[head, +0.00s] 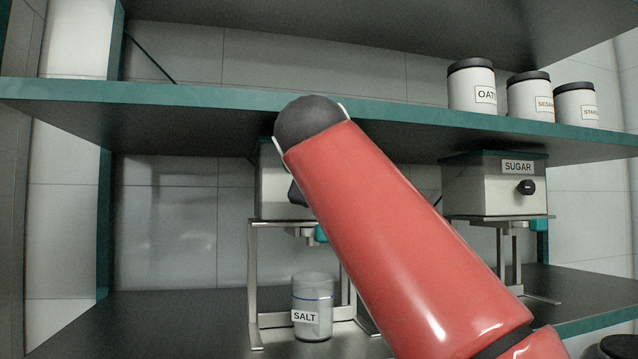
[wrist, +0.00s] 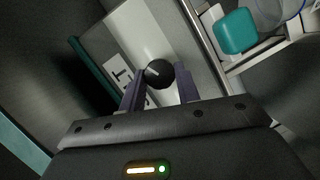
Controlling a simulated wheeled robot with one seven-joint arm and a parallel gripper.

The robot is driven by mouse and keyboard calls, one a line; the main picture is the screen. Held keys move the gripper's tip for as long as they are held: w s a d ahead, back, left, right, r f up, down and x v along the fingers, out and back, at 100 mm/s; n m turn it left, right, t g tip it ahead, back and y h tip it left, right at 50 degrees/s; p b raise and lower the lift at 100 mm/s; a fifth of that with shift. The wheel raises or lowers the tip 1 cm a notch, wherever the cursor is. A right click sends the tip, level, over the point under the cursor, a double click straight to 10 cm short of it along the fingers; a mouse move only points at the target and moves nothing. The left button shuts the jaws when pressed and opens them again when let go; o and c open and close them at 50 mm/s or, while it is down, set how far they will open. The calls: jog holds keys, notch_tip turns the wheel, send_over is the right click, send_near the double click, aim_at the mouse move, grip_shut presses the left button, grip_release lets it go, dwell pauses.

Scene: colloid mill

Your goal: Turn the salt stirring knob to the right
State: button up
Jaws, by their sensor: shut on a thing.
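The salt mill (head: 270,185) is a pale box under the teal-edged shelf, mostly hidden by my red arm in the head view. In the wrist view its pale front (wrist: 140,32) shows a partly covered label (wrist: 119,72). The round black stirring knob (wrist: 158,71), with a small pale mark on its face, sits between the two fingers of my gripper (wrist: 160,84). My gripper is shut on the knob, one finger on each side. In the head view the knob is hidden, and only a dark bit of my gripper shows beside the arm.
A glass jar labelled SALT (head: 312,305) stands below the mill's metal stand (head: 253,290). A sugar mill (head: 490,190) with its own black knob (head: 525,187) is to the right. Labelled canisters (head: 471,88) stand on the shelf (head: 200,95) above. A teal part (wrist: 235,32) is near the gripper.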

jog(key=m+g+y, duration=0.1)
jog(key=m, duration=0.2)
jog(key=shift+m, duration=0.3)
jog(key=shift+f, duration=0.1)
dwell(0.4)
jog(key=o, duration=1)
jog(key=shift+c, duration=0.2)
jog(key=shift+d, duration=0.1)
jog(key=v, duration=0.7)
jog(key=shift+s+r, duration=0.3)
jog(key=shift+r, duration=0.05)
